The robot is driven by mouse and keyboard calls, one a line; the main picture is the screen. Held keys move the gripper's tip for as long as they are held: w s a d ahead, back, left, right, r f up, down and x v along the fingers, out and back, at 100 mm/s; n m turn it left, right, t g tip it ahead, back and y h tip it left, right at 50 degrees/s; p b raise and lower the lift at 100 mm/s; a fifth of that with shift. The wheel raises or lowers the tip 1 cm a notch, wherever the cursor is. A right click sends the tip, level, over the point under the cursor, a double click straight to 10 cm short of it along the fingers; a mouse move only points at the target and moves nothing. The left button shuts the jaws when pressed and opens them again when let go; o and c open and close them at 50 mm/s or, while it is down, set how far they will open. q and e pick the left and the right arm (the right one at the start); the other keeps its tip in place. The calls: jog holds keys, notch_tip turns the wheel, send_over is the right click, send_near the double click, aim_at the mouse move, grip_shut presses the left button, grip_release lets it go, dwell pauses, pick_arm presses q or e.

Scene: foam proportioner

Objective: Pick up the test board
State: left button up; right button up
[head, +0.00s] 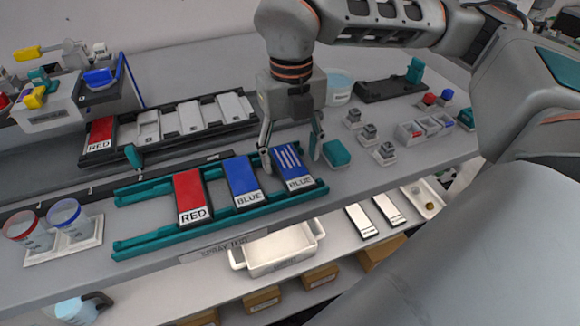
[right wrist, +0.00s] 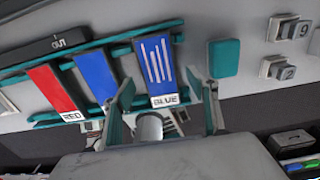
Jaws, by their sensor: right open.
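Three boards lie side by side on a teal rack (head: 150,243) above the "SPRAY TEST" label: a red board (head: 189,189), a blue board (head: 241,175) and a blue board with white stripes (head: 287,160). Which one is the test board is not marked. The striped board also shows in the right wrist view (right wrist: 156,62), with "BLUE" at its near end. My right gripper (head: 291,157) is open and points down, its fingers spread about the striped board's width. No board is gripped; whether a finger touches is unclear. My left gripper is not in view.
A teal block (head: 337,153) sits close to the right finger. Several small grey switches (head: 370,131) stand right of it. A grey tray (head: 205,112) with a red board lies behind the rack. Two cups (head: 66,216) stand at left; a white bin (head: 280,250) is on the lower shelf.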

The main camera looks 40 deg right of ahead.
jog(key=shift+f, duration=0.9)
jog(key=shift+r, duration=0.1)
jog(key=c, duration=1.2)
